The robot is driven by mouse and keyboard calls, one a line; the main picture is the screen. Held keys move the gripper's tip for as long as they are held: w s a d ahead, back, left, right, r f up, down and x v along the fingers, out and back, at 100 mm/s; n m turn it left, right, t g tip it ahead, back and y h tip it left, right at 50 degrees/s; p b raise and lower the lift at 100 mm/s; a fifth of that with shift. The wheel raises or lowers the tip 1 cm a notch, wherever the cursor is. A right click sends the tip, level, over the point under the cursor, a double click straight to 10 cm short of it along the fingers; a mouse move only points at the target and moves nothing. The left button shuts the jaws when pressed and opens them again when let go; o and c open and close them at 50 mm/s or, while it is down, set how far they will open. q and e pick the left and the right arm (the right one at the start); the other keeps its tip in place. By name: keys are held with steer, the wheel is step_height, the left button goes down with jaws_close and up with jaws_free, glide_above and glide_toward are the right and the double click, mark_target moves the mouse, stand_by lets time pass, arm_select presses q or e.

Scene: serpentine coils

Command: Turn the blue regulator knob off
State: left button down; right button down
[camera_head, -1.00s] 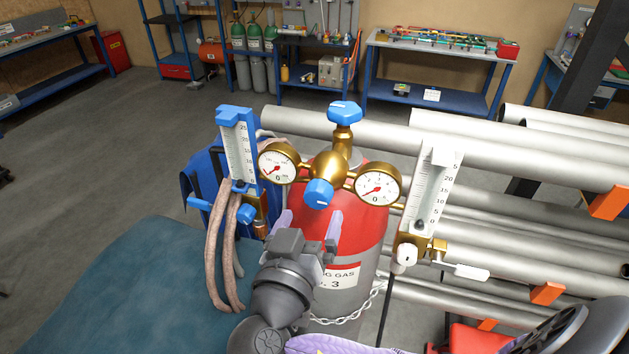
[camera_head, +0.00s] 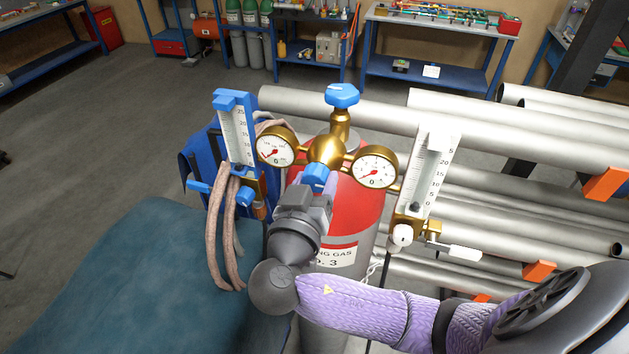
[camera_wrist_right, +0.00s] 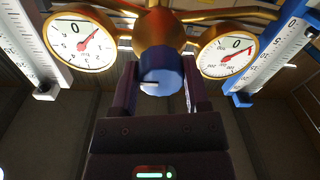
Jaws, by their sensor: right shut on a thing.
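The blue regulator knob (camera_head: 315,174) sits at the lower front of the brass regulator (camera_head: 326,149), between two round gauges. In the right wrist view the knob (camera_wrist_right: 160,72) is in the middle, with a pale mark on its lower face. My right gripper (camera_head: 312,186) comes up from below and is shut on this knob, one finger on each side. In the head view the gripper body hides the knob's lower part. My left gripper is not in view.
Another blue knob (camera_head: 341,95) tops the red gas cylinder (camera_head: 352,205). A blue-framed flowmeter (camera_head: 235,135) with hoses stands left, and a white flowmeter (camera_head: 431,175) with brass fittings stands right. Grey pipes (camera_head: 520,120) lie behind. A teal padded surface (camera_head: 150,270) is at lower left.

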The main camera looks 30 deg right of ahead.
steer(key=n, duration=0.3)
steer(key=shift+n, duration=0.4)
steer(key=n, duration=0.5)
steer(key=shift+r, duration=0.1)
steer(key=n, duration=0.4)
steer(key=shift+n+g, duration=0.3)
steer(key=shift+n, duration=1.9)
steer(key=shift+c, duration=0.4)
jaws_free()
